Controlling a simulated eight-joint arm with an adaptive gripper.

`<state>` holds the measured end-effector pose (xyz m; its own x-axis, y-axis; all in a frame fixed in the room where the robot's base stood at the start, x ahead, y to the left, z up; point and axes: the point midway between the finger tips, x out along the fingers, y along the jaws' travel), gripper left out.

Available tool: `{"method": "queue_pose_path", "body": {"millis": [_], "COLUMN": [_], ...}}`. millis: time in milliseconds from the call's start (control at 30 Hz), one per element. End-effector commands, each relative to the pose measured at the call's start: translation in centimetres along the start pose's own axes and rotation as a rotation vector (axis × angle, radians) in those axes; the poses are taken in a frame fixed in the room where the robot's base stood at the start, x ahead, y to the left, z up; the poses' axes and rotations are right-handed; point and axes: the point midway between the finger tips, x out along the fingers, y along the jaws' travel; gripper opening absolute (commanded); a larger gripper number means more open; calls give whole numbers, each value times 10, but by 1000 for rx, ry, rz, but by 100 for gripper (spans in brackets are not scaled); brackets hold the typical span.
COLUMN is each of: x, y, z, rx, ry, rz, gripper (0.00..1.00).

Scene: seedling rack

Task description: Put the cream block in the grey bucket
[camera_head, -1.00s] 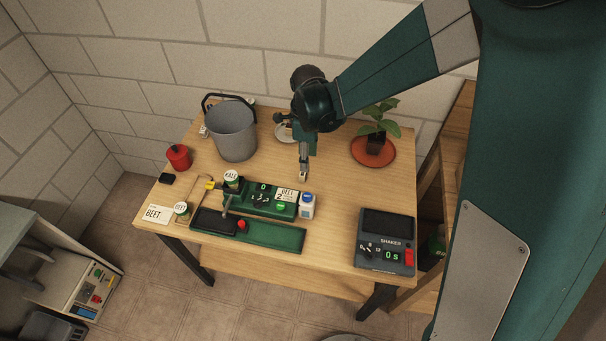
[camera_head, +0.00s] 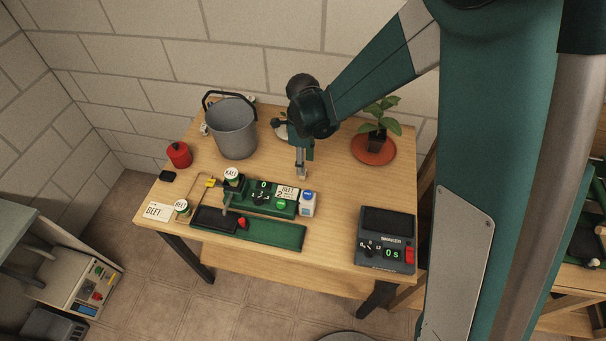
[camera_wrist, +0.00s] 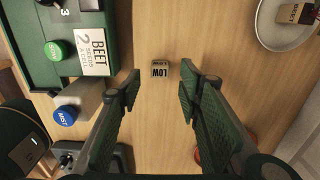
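A small cream block with "LOW" on its face (camera_wrist: 160,69) lies on the wooden table in the wrist view. In the head view the block (camera_head: 302,176) is tiny, just under my gripper (camera_head: 301,168). In the wrist view my gripper (camera_wrist: 158,84) is open, its two fingers apart with the block lined up between and a little beyond the tips; no contact shows. The grey bucket (camera_head: 235,140) stands upright at the back left of the table, its dark handle raised. It is out of the wrist view.
A pale dish (camera_wrist: 290,38) holds a "BEET" packet.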

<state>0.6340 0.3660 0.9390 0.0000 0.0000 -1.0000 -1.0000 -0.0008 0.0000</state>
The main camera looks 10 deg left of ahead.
Motion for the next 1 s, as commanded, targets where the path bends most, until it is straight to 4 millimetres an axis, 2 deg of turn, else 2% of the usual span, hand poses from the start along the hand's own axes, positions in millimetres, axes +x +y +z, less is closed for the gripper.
{"method": "queue_pose_path", "body": {"millis": [533,1000], "x": [8,49], "y": [0,0], "z": [0,-1], "rx": [0,0], "ry": [0,0], "rz": [0,0], "gripper": [35,35]}}
